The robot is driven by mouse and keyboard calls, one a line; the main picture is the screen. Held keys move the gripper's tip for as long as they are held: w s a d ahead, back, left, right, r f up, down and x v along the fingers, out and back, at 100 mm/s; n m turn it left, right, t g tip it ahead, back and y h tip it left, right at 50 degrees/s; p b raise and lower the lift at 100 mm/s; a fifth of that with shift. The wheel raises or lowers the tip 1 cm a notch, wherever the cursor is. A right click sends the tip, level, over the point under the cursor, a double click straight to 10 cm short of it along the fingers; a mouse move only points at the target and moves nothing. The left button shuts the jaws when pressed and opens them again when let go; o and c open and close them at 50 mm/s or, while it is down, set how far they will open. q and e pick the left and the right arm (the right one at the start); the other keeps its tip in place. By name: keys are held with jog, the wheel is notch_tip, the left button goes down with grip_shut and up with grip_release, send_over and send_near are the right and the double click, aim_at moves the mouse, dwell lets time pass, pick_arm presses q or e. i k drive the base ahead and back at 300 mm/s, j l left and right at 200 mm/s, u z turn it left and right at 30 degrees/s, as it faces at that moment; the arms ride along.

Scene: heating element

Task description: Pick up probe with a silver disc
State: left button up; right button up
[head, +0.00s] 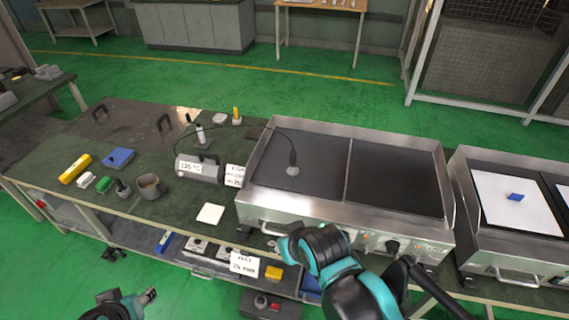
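The probe (293,158) has a dark handle and a silver disc (292,171) at its lower end. It stands roughly upright on the left dark plate (315,180) of the steel griddle. A thin black cable arcs from it leftward towards the grey cylindrical meter (198,169), which carries a temperature label. My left gripper (150,295) is low at the bottom left, in front of the bench and far from the probe. Its opening is too small to make out. My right arm reaches in from the bottom, below the griddle's front; its gripper fingers cannot be made out.
A second griddle (515,205) with a white sheet stands right. The griddle's raised steel rim surrounds the plates.

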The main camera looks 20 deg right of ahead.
aim_at(293, 171)
jog(key=i+l+z, duration=0.1)
jog(key=l+z, duration=0.2)
jog(key=i+l+z, duration=0.1)
jog(key=l+z, duration=0.25)
jog(key=i+l+z, duration=0.15)
jog(key=z, duration=0.15)
